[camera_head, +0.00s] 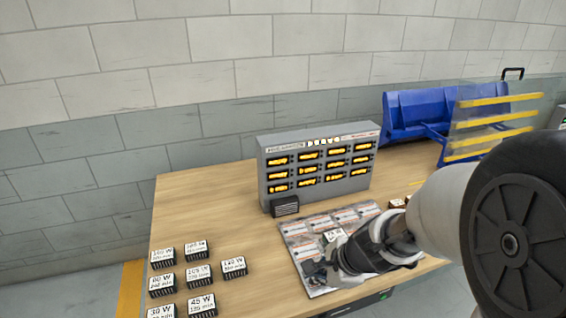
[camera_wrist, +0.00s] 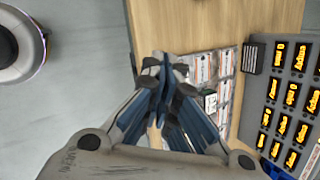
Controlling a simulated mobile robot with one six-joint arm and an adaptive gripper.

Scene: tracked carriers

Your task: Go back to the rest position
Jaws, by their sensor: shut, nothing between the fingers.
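My gripper (camera_wrist: 163,68) is shut and empty in the wrist view, its fingertips together above the front part of the wooden table. In the head view my arm reaches in from the right, and my gripper (camera_head: 335,270) is over a grey mat (camera_head: 295,232) with printed cards. One small labelled block (camera_head: 333,235) stands on the mat beside my gripper; it also shows in the wrist view (camera_wrist: 210,102). My arm and gripper hide part of the mat.
A grey rack (camera_head: 318,165) with lit orange displays stands at the back, a dark block (camera_head: 285,207) before it. Several labelled black blocks (camera_head: 198,275) stand at the table's left. A blue bench (camera_head: 410,115) is behind. The left-centre wooden tabletop (camera_head: 200,210) is clear.

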